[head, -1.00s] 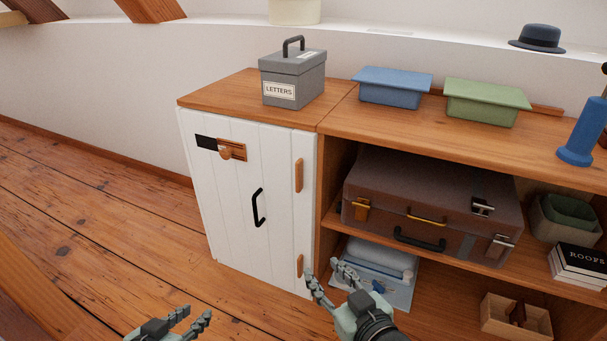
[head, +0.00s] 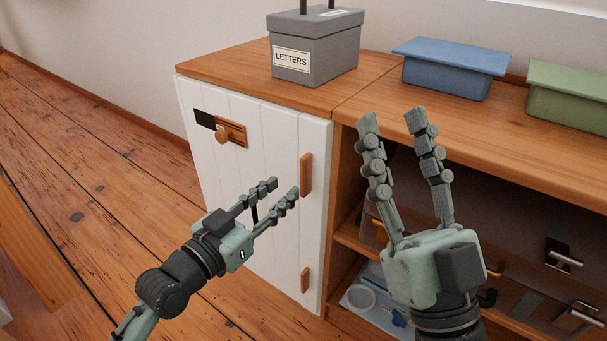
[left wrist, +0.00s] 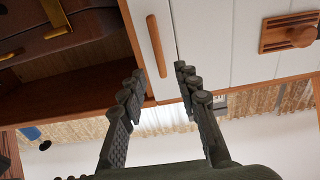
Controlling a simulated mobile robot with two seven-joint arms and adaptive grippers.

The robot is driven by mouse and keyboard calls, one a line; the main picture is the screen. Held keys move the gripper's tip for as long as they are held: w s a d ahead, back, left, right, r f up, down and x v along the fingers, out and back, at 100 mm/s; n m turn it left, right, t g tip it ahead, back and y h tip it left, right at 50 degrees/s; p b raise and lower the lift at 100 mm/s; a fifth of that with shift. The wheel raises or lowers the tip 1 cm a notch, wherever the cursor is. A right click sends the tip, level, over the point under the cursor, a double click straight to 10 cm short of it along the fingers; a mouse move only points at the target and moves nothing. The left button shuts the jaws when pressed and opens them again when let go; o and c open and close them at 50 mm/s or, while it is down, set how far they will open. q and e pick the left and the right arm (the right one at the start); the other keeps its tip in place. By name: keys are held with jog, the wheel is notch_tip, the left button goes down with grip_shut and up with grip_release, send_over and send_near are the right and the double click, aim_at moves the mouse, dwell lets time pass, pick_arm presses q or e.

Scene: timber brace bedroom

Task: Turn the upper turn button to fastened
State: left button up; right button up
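The upper turn button (head: 306,175) is a small oblong wooden bar standing upright near the right edge of the white cabinet door (head: 262,140). It also shows in the left wrist view (left wrist: 156,46), just beyond the fingertips. A similar lower turn button (head: 305,280) sits upright below it. My left gripper (head: 285,187) is open and empty in front of the door, its fingertips just left of the upper button in the head view; whether they touch anything is unclear. My right gripper (head: 391,118) is open and empty, raised in front of the shelf unit.
A wooden latch with a round knob (head: 222,134) and a dark plate sits at the door's upper left. A grey letters box (head: 313,50), a blue box (head: 450,68) and a green box (head: 570,97) stand on top. A suitcase (head: 510,225) lies in the shelf.

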aim_at(301, 174)
pick_arm(q)
jog(key=x, duration=0.6)
jog(key=shift+d, duration=0.1)
grip_shut()
